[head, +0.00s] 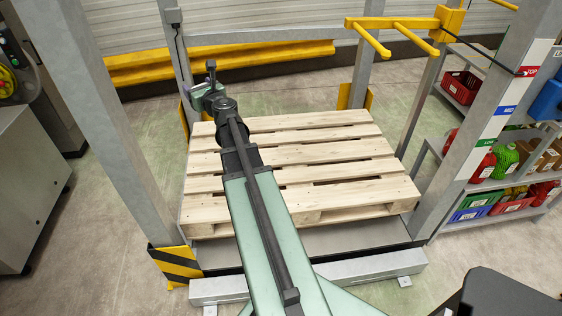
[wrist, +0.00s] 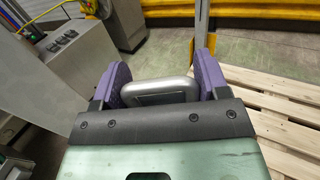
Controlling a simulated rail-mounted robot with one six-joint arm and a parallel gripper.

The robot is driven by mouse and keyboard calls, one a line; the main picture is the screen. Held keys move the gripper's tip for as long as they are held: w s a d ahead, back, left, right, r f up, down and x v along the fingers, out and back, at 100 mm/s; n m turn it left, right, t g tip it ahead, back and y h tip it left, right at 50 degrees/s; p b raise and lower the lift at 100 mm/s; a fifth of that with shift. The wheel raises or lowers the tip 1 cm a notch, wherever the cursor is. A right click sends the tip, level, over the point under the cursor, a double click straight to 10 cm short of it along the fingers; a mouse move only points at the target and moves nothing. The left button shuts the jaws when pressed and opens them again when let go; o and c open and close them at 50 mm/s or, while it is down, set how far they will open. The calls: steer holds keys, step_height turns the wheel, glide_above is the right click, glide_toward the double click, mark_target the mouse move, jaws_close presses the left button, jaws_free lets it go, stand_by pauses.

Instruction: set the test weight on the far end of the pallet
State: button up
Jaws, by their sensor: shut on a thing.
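A pale wooden pallet (head: 345,150) lies inside the grey frame in the head view, and its slats (wrist: 275,100) show at the right of the wrist view. My gripper (head: 210,88) is beyond my arm, near the pallet's far left corner in the head view. In the wrist view the purple pads of my gripper (wrist: 160,82) are shut on a rounded grey metal piece, seemingly the test weight (wrist: 155,98). The lower part of the weight is hidden by my gripper. In the wrist view the pallet lies to the right of the held weight.
Grey posts (head: 178,60) stand around the pallet, one close to my gripper. A yellow fork bracket (head: 400,24) juts in at upper right. A shelf with bins (head: 462,86) is at right and a grey cabinet (head: 30,185) at left. The pallet top looks bare.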

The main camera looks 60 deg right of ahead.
steer(key=w+d+f+m+g+h+b, duration=0.2)
steer(key=w+f+h+b, duration=0.1)
steer(key=f+b, duration=1)
steer(key=w+d+f+m+g+h+b, duration=0.1)
steer(key=w+d+f+m+h+b, duration=0.1)
steer(key=f+b, duration=1.1)
steer(key=w+d+f+m+g+h+b, duration=0.2)
steer(key=w+f+h+b, duration=0.1)
steer(key=f+b, duration=1)
steer(key=b, duration=1.9)
glide_above(222, 200)
step_height(222, 200, down, 22)
steer(key=shift+s+f, duration=0.1)
steer(key=shift+s, duration=0.05)
steer(key=shift+r+p, duration=0.25)
steer(key=shift+p, duration=0.3)
steer(key=o, duration=1.3)
steer(key=shift+c, duration=0.2)
steer(key=v, duration=1.2)
steer(key=shift+r, duration=0.2)
